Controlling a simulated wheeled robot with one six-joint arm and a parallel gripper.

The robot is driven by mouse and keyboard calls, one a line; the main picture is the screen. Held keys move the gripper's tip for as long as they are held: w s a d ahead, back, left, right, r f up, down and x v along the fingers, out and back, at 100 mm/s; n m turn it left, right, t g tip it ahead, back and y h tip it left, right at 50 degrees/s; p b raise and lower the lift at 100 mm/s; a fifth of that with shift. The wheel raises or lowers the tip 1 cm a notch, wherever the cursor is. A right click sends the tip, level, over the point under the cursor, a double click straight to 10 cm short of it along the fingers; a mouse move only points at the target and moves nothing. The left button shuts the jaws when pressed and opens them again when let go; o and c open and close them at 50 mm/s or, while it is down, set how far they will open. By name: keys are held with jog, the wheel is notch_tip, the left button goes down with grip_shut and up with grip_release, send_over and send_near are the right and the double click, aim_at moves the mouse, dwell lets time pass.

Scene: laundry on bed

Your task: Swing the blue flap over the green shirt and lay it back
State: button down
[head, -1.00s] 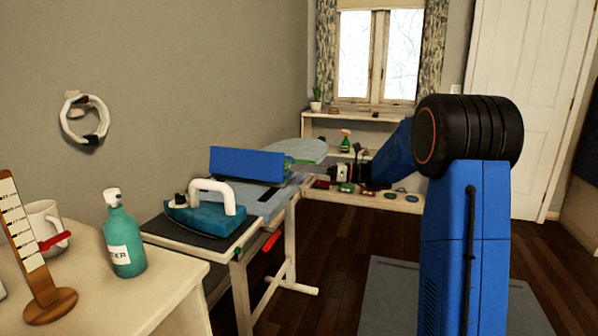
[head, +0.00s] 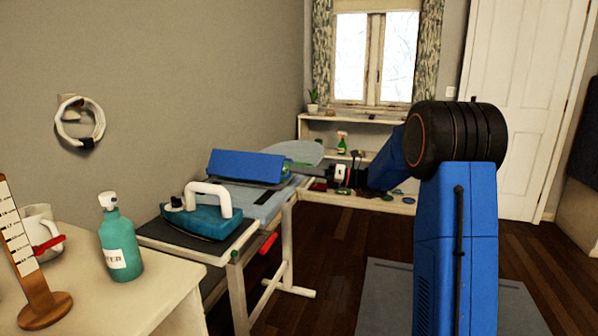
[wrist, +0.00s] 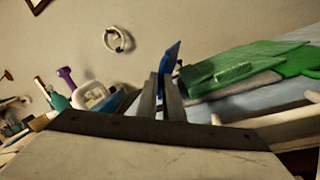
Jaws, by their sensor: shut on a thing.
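The blue flap (head: 247,165) stands raised and tilted across the pale blue board (head: 268,204) in the head view. In the wrist view the flap (wrist: 171,56) is seen nearly edge-on, its lower part between my two grey fingers. My gripper (wrist: 162,82) is shut on the flap's edge; in the head view it reaches in from the right at the flap's right end. The green shirt (wrist: 235,66) lies flat to the right of the fingers in the wrist view. In the head view only a small green part shows behind the flap's right end.
A teal iron (head: 205,215) with a white handle stands on the near end of the table. A green bottle (head: 120,240) and a mug (head: 40,228) are on the white counter at left. A low shelf (head: 330,120) stands under the window.

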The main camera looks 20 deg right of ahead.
jog(key=shift+f, duration=0.1)
jog(key=c, duration=1.9)
grip_release()
jog(key=v, duration=1.7)
jog(key=shift+d, duration=0.15)
jog(key=shift+s, duration=0.15)
